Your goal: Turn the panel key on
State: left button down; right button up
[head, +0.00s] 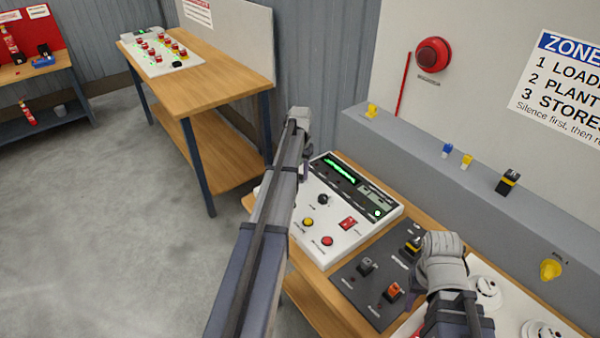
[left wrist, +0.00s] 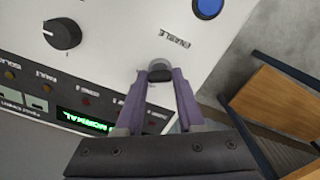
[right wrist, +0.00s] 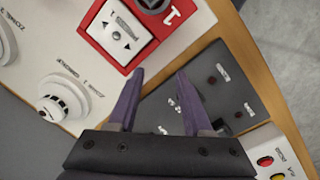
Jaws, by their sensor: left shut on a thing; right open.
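In the left wrist view my left gripper (left wrist: 161,78) is shut on a small grey, round-ended piece (left wrist: 160,65), which looks like the panel key. Which way the key is turned I cannot tell. In the head view the white control panel (head: 335,236) shows a lit green display, and my left arm hides the key. My right gripper (right wrist: 160,80) is open and empty above the dark switch plate (right wrist: 228,97), near a red call point (right wrist: 123,38).
White detectors (head: 485,291) lie to the right. A grey ledge (head: 430,150) with small coloured items runs behind. Open floor lies left.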

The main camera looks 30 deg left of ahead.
aim_at(300, 174)
dwell(0.4)
pick_arm(q)
jog(key=c, duration=0.5)
grip_release()
jog(key=shift+r, duration=0.1)
notch_tip(300, 174, up, 8)
jog(key=p, duration=0.8)
pick_arm(e)
notch_tip(300, 174, up, 8)
pick_arm(q)
jog(key=shift+f, duration=0.2)
pick_arm(e)
jog(key=shift+f, duration=0.15)
